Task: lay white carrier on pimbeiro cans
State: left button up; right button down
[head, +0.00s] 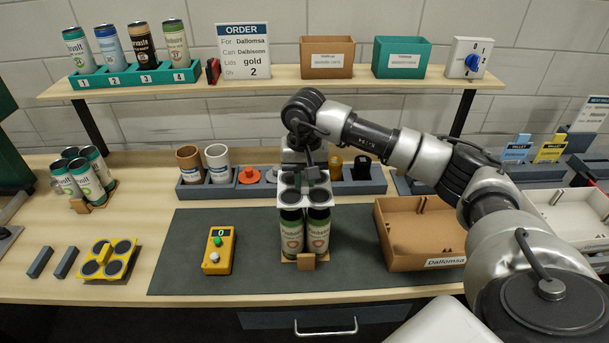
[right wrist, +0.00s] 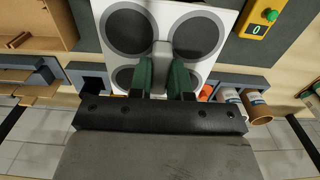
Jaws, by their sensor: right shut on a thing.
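The white carrier (head: 304,194), a flat plate with several dark round holes, is at the tops of a group of cans on the dark mat. Two cans (head: 292,236) with cream labels show in front; those behind are hidden. I cannot tell whether the carrier rests fully on them. My right gripper (head: 309,172) is above the carrier, its green fingers shut on the grey middle handle. In the right wrist view the carrier (right wrist: 165,14) lies beneath the fingers (right wrist: 163,72). My left gripper is not in view.
A brown tray labelled Dallomsa (head: 425,250) is right of the cans. A yellow device (head: 218,250) is to their left. A yellow carrier (head: 107,260) lies at left, near more cans (head: 83,180). Grey holders (head: 225,188) stand behind. The mat's left part (head: 180,275) is clear.

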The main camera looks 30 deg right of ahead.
dwell(0.3)
jog(key=shift+b, duration=0.45)
dwell(0.7)
jog(key=shift+f, duration=0.2)
jog(key=shift+f+b, duration=1.25)
jog(key=shift+b, duration=0.1)
jog(key=shift+f, duration=0.15)
jog(key=c, duration=1)
grip_release()
